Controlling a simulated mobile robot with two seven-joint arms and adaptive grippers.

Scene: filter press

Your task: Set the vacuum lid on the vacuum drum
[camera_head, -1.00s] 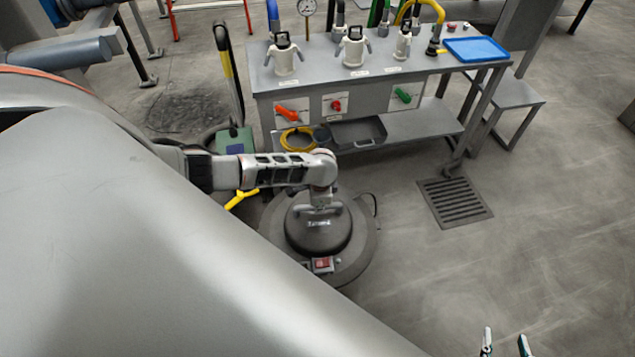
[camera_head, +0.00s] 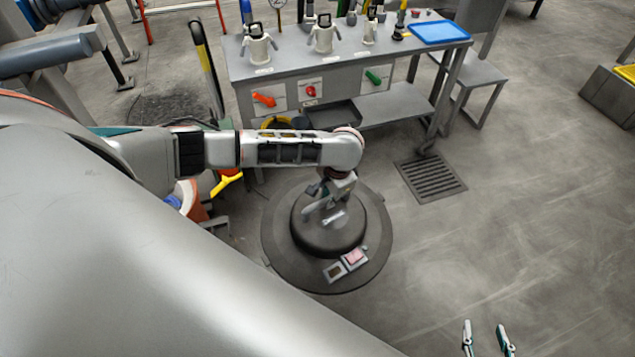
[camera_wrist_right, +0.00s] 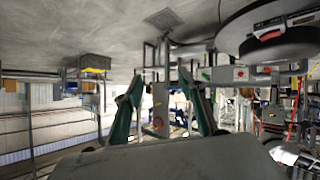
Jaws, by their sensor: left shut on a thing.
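The vacuum lid is a wide dark grey disc (camera_head: 285,262) with a black dome (camera_head: 322,235), a handle and a pale red switch. It is in the middle of the head view. My left gripper (camera_head: 328,192) is shut on the handle at the dome's top. The lid also shows at the upper right of the right wrist view (camera_wrist_right: 232,32), where the picture is upside down. I cannot make out the vacuum drum; anything under the lid is hidden. My right gripper (camera_head: 487,338) is open and empty at the bottom right, its two fingers apart in the wrist view (camera_wrist_right: 162,105).
A grey bench (camera_head: 290,65) with white vessels, coloured valve handles and a blue tray (camera_head: 440,32) stands behind the lid. A floor drain (camera_head: 430,178) lies to the lid's right. An orange-red object (camera_head: 190,205) is partly hidden at left.

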